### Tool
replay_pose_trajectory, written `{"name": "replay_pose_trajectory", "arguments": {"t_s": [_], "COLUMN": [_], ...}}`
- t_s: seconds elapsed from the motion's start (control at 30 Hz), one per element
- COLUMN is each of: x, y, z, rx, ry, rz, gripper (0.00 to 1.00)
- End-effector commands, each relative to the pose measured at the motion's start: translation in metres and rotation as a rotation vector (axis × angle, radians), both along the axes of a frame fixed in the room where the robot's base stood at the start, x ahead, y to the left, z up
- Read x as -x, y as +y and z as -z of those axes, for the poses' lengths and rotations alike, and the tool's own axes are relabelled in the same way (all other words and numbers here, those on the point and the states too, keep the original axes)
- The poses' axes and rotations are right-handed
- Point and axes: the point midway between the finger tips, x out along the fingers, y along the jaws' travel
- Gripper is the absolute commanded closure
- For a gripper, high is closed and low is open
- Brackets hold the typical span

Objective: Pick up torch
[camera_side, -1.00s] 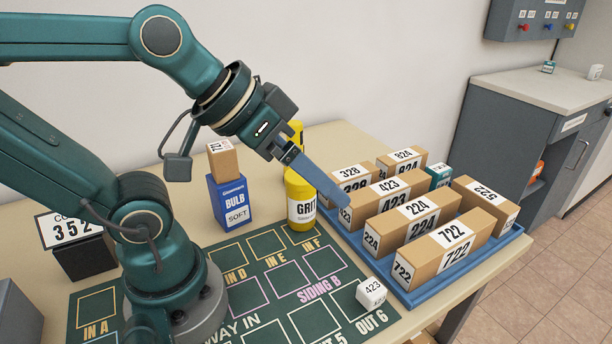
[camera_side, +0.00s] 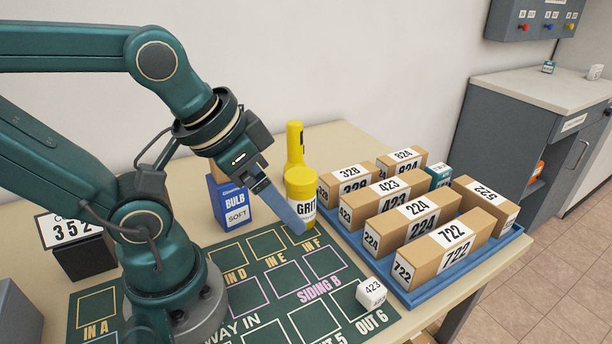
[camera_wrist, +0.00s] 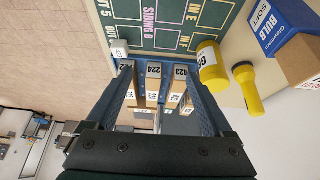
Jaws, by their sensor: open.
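The torch (camera_side: 295,143) is yellow and stands upright on the table behind the yellow GRIT canister (camera_side: 300,190); its lower part is hidden in the side view. In the wrist view the whole torch (camera_wrist: 249,90) shows right of the canister (camera_wrist: 210,66), outside the jaws. My gripper (camera_side: 298,230) points down and right, in front of the canister in the side view. Its blue fingers (camera_wrist: 165,92) are spread in the wrist view, with nothing held between them.
A blue BULB box (camera_side: 232,203) with a small carton on top stands left of the canister. A blue tray (camera_side: 408,297) of numbered cartons lies to the right. A white 423 cube (camera_side: 371,292) sits on the green mat (camera_side: 262,243).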

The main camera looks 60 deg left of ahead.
Motion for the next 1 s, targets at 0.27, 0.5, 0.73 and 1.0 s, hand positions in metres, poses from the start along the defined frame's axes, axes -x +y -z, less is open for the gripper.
{"name": "replay_pose_trajectory", "arguments": {"t_s": [0.27, 0.5, 0.73, 1.0], "x": [0.0, 0.0, -0.001, -0.001], "y": [0.0, 0.0, 0.0, 0.0], "z": [0.0, 0.0, -0.005, -0.048], "rx": [0.0, 0.0, 0.0, 0.0], "ry": [0.0, 0.0, -0.003, -0.006], "rz": [0.0, 0.0, 0.0, 0.0], "gripper": [0.14, 0.18, 0.18, 0.18]}}
